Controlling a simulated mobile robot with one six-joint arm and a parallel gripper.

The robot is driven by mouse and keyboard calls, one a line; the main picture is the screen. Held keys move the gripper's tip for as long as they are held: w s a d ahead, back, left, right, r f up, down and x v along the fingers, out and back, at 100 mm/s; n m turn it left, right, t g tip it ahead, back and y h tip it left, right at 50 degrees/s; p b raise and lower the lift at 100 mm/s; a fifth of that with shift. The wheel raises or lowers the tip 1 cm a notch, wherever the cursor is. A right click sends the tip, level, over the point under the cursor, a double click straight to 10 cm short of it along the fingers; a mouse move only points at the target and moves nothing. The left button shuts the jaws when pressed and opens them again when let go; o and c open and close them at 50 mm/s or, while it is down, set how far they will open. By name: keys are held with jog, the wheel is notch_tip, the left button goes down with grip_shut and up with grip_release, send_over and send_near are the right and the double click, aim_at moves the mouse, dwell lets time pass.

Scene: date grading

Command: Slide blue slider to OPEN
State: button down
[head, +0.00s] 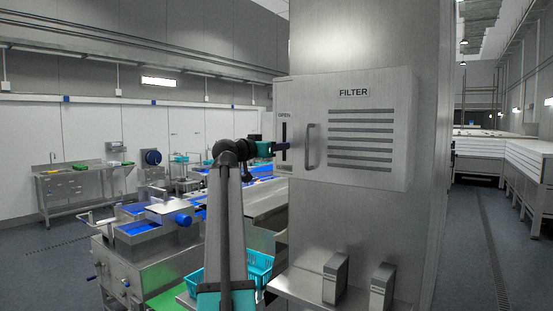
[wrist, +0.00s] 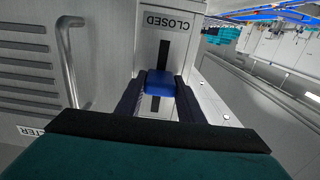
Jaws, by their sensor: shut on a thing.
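The blue slider (wrist: 160,83) sits in a dark vertical slot (wrist: 164,50) on the side strip of the FILTER cabinet (head: 318,90). Slot shows on both sides of the slider, so it is between the ends. My gripper (wrist: 160,92) is shut on the slider, one dark finger on each side. In the wrist view, which is upside down, the CLOSED label (wrist: 170,22) is beyond the slot's far end. In the head view my gripper (head: 284,147) reaches the slot (head: 284,130) below the OPEN label (head: 286,115); the slider is hidden there.
A bar handle (head: 311,146) stands out from the cabinet door close to the right of my gripper; it also shows in the wrist view (wrist: 72,62). A steel shelf with two upright blocks (head: 335,278) is below. Teal crates (head: 260,268) stand lower left.

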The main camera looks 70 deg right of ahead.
jog(key=shift+r+b, duration=1.1)
jog(key=shift+r, duration=2.35)
jog(key=c, duration=1.5)
grip_release()
jog(key=shift+r, duration=0.1)
jog(key=shift+a+f, duration=0.1)
jog(key=shift+f, duration=0.1)
jog(key=shift+w+a+b, duration=0.2)
jog(key=shift+a+b, duration=0.15)
jog(key=shift+a, duration=0.25)
jog(key=shift+b+v, duration=2.1)
jog(key=shift+v, duration=4.1)
